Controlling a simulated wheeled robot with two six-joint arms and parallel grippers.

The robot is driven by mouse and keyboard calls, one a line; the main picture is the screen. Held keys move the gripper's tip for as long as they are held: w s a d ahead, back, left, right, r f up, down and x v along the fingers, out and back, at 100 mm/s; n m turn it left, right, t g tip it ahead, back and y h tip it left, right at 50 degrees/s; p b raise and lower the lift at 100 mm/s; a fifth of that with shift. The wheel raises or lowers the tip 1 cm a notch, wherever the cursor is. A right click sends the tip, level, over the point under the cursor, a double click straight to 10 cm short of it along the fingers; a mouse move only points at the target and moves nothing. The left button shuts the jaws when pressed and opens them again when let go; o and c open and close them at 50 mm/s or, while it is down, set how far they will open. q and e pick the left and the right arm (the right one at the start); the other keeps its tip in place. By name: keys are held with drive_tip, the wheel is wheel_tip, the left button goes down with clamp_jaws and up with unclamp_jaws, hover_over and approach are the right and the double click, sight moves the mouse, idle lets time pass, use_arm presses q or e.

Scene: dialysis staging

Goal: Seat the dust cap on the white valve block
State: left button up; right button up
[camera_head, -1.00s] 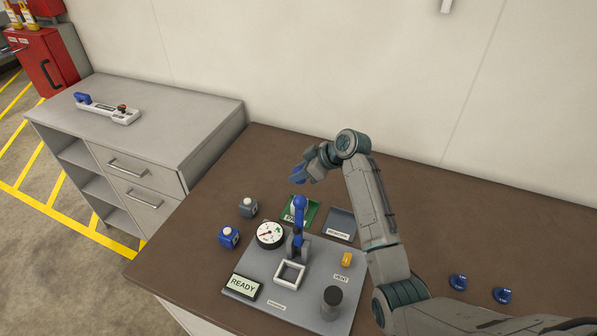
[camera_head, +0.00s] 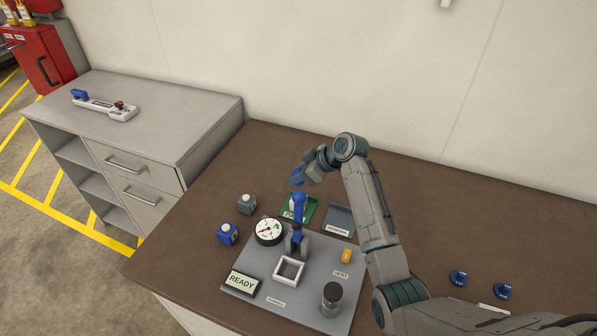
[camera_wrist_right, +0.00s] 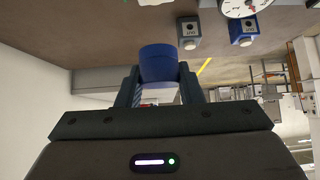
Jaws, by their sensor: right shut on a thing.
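My right gripper (camera_head: 298,176) is above the brown bench, near its back left, and also shows in the right wrist view (camera_wrist_right: 160,90). It is shut on a blue cylindrical cap (camera_wrist_right: 159,65); the cap shows only as a small blue patch in the head view. My left gripper is not in view.
A grey panel (camera_head: 252,306) carries a dial (camera_head: 269,232), the blue lever (camera_head: 299,214), a white frame (camera_head: 289,270) and a dark knob (camera_head: 331,299). A grey block (camera_head: 246,204) and a blue block (camera_head: 227,234) stand left. Two blue caps (camera_head: 458,277) (camera_head: 502,291) lie right.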

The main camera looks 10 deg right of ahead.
drive_tip(key=shift+f, duration=0.5)
drive_tip(key=shift+f+b, duration=0.85)
drive_tip(key=shift+f, duration=0.2)
drive_tip(key=shift+f+b, duration=1.15)
drive_tip(key=shift+f, duration=0.8)
drive_tip(key=shift+f, duration=0.25)
drive_tip(key=o, duration=1)
drive_tip(key=b+v, duration=0.2)
drive_tip(key=v, duration=0.9)
drive_tip(key=shift+f+b, duration=0.1)
drive_tip(key=shift+b, duration=0.25)
drive_tip(key=shift+s+f, duration=0.1)
